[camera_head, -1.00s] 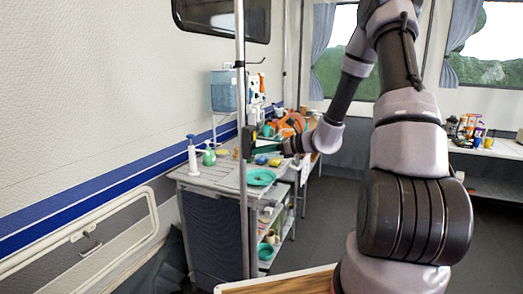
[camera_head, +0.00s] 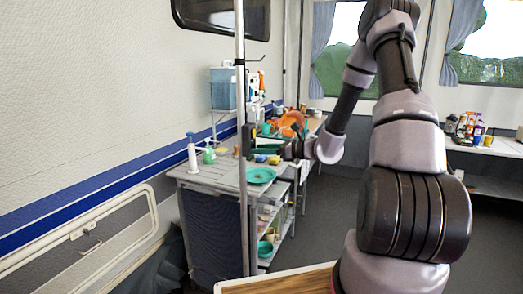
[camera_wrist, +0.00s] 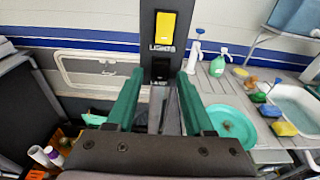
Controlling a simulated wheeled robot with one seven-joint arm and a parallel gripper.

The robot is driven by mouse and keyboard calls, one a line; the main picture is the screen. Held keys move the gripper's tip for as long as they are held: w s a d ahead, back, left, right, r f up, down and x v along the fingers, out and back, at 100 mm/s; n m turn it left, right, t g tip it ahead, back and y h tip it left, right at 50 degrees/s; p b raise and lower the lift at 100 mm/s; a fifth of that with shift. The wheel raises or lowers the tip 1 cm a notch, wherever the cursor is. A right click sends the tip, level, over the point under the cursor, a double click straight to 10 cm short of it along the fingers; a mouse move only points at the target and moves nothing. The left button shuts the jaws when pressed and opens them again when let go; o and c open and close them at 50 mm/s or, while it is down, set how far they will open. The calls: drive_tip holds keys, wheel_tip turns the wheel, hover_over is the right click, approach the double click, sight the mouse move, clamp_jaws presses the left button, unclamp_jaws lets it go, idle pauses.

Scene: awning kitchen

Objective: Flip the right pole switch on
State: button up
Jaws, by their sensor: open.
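A dark pole stands upright in the middle of the wrist view. It bears a yellow switch (camera_wrist: 165,27) above the label LIGHTS and a black switch (camera_wrist: 160,69) below it. A second label under the black switch is partly legible. In the head view the pale pole (camera_head: 241,70) carries a small dark switch box (camera_head: 249,139). My gripper (camera_wrist: 160,75) is open, its green fingers either side of the pole's lower part, with the black switch between their tips. I cannot tell whether they touch it. In the head view my gripper (camera_head: 280,149) is right of the pole.
A grey counter (camera_head: 222,175) behind the pole holds a teal plate (camera_head: 261,176), a soap pump (camera_head: 192,154) and a green bottle (camera_head: 208,155). A sink (camera_wrist: 298,103) is at the right in the wrist view. A wood-topped surface (camera_head: 280,284) is in front.

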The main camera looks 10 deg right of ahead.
drive_tip(key=v, duration=1)
drive_tip(key=shift+s+d, duration=0.25)
drive_tip(key=shift+d, duration=0.1)
drive_tip(key=s+a+r+n+g+h, duration=0.2)
drive_tip(key=s+a+r+n+g, duration=0.2)
drive_tip(key=s+r+n, duration=0.15)
drive_tip(key=s+a+r+n+g+h, duration=0.2)
drive_tip(key=s+a+r+n+g, duration=0.2)
drive_tip(key=s+n, duration=0.3)
drive_tip(key=s+d+r+n+t+h, duration=0.5)
drive_tip(key=s+r+n+h, duration=0.2)
drive_tip(key=s+r, duration=0.4)
drive_tip(key=shift+r+n+t, duration=0.3)
drive_tip(key=shift+r+n, duration=0.05)
drive_tip(key=shift+n, duration=0.4)
